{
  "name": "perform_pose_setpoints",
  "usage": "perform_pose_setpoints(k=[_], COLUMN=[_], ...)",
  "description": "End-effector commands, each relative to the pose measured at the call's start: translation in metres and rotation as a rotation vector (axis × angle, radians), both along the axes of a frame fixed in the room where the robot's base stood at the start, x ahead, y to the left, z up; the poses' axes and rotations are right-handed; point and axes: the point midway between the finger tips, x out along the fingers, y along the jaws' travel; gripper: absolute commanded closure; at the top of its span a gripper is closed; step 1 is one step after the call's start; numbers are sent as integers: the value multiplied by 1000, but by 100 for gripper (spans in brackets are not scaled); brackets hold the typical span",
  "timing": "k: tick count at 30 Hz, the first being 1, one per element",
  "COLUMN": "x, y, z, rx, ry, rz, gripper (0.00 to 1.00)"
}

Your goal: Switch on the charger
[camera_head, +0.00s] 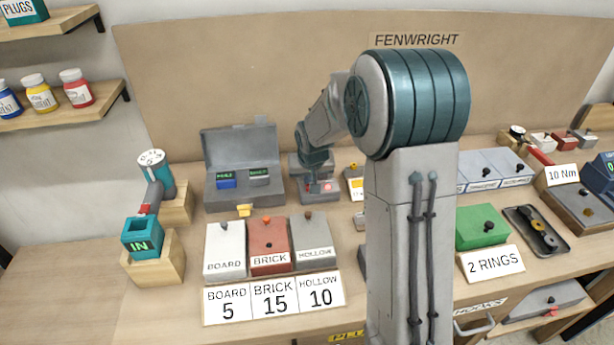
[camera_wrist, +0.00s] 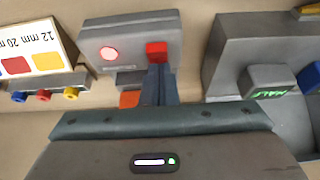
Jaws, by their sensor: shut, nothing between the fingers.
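The charger, a grey box (camera_head: 302,164), stands on the bench right of the open grey case, partly hidden by my arm. In the wrist view the charger (camera_wrist: 130,32) shows a round, bright red lamp (camera_wrist: 109,53) and a small red block-like switch (camera_wrist: 156,50). My gripper (camera_wrist: 157,68) is shut and empty, with its fingertips at the red switch. They look touching or very close; I cannot tell which. In the head view my gripper (camera_head: 318,176) is down over the charger, its fingers mostly hidden. An orange part (camera_wrist: 130,98) shows beside my fingers.
The open grey case (camera_head: 240,148) holds a blue battery (camera_head: 226,180) and a grey battery (camera_head: 259,176); its side (camera_wrist: 235,45) is close to my gripper. A card with coloured squares (camera_wrist: 32,45) stands on the other side. Board, brick and hollow blocks (camera_head: 270,248) are in front.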

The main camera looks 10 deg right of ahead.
Motion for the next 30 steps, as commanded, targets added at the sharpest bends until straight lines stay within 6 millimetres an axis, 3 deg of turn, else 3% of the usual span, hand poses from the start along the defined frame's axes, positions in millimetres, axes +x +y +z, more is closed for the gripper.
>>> perform_pose_setpoints(k=[9, 19, 30], x=[-13, -14, -33], y=[2, 2, 6], z=[0, 2, 54], rx=[0, 0, 0], ry=[0, 0, -5], rz=[3, 3, 8], gripper=[100, 100, 100])
